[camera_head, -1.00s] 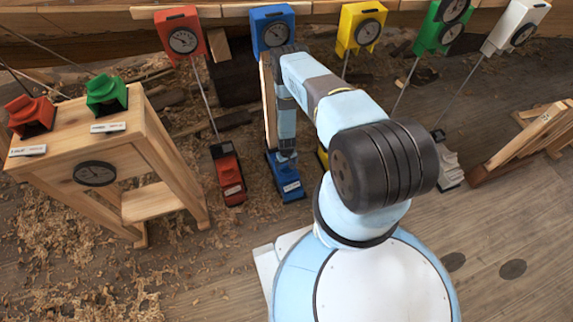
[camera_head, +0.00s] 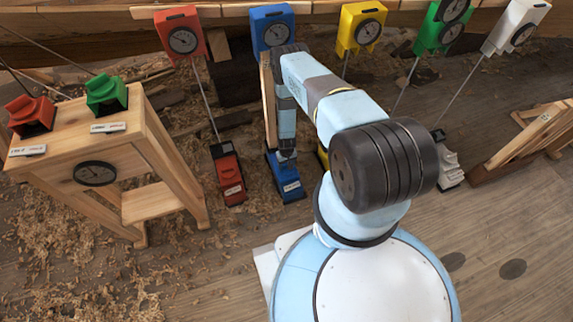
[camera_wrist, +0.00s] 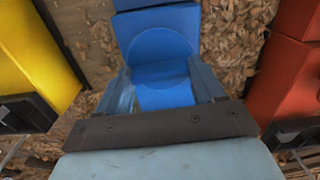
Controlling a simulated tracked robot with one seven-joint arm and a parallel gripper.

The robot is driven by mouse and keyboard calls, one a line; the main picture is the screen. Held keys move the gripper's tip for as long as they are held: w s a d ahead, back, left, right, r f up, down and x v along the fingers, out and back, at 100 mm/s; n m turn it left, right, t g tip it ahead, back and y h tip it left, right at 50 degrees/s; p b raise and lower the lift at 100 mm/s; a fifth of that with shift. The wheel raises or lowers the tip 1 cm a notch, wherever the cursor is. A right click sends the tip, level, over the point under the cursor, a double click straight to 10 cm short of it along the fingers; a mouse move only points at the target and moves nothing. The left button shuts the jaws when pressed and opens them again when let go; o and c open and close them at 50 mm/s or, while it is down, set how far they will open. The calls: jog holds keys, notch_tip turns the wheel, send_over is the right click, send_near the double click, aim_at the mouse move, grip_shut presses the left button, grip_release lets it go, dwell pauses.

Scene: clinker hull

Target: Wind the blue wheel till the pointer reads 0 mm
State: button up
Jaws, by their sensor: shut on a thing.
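The blue wheel (camera_wrist: 160,45) is a round blue piece on the blue base unit, close ahead of my gripper in the wrist view. My gripper (camera_wrist: 163,82) is shut on it, with a grey-blue finger on each side of its near, raised part. In the head view my gripper (camera_head: 287,152) points down at the blue base unit (camera_head: 286,184), and my arm hides the wheel. The blue dial box (camera_head: 273,14) stands above on the plank, with a round dark dial (camera_head: 277,34). Its pointer is too small to read.
Red (camera_head: 228,180) and yellow (camera_wrist: 35,60) base units flank the blue one closely. Red, yellow, green and white dial boxes line the plank. A wooden stand (camera_head: 140,150) with red and green blocks is at left. Shavings cover the floor; the lower right floor is clear.

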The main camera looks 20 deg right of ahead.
jog(key=m, duration=1)
jog(key=shift+m, duration=0.3)
dwell(0.4)
jog(key=o, duration=1)
jog(key=shift+o, duration=0.2)
jog(key=shift+r, duration=0.1)
notch_tip(320, 180, up, 14)
jog(key=shift+f, duration=0.25)
